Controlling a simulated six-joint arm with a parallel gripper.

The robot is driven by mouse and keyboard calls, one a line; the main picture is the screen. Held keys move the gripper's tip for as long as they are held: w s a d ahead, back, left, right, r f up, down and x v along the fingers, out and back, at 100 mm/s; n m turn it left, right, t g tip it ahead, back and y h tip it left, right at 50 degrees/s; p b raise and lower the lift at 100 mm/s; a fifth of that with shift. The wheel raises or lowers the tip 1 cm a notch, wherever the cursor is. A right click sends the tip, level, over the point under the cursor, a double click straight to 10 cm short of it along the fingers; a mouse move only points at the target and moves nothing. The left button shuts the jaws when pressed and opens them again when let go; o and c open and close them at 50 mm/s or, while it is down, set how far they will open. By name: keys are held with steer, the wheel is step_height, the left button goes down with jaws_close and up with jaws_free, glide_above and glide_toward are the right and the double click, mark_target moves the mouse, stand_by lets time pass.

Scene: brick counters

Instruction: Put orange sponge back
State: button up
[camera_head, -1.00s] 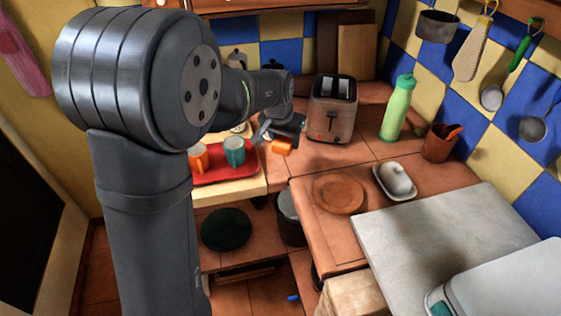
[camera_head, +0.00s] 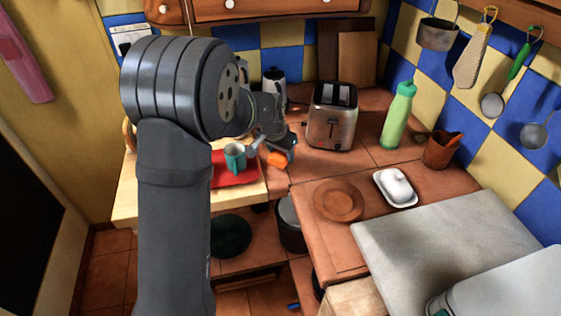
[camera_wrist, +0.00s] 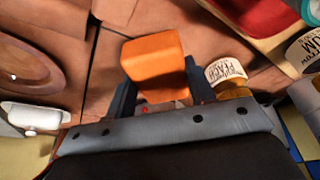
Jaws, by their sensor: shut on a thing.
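The orange sponge (camera_head: 275,159) is a block held in my gripper (camera_head: 281,148), above the tiled counter just right of the red tray in the head view. In the wrist view the sponge (camera_wrist: 154,62) sits between the two dark fingers of my gripper (camera_wrist: 158,92), which are shut on it. The sponge's near end is hidden between the fingers. I cannot tell how far it is above the tiles.
A red tray (camera_head: 232,180) with a teal mug (camera_head: 235,157) lies to the left. A peach jar (camera_wrist: 230,78) is close beside the fingers. A toaster (camera_head: 331,118), green bottle (camera_head: 398,116), brown plate (camera_head: 338,201) and white dish (camera_head: 395,187) stand to the right.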

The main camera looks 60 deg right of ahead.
steer(key=shift+w+f, duration=0.1)
steer(key=shift+f, duration=1.95)
steer(key=shift+f, duration=0.15)
steer(key=o, duration=0.9)
steer(key=shift+o, duration=0.2)
steer(key=v, duration=1.2)
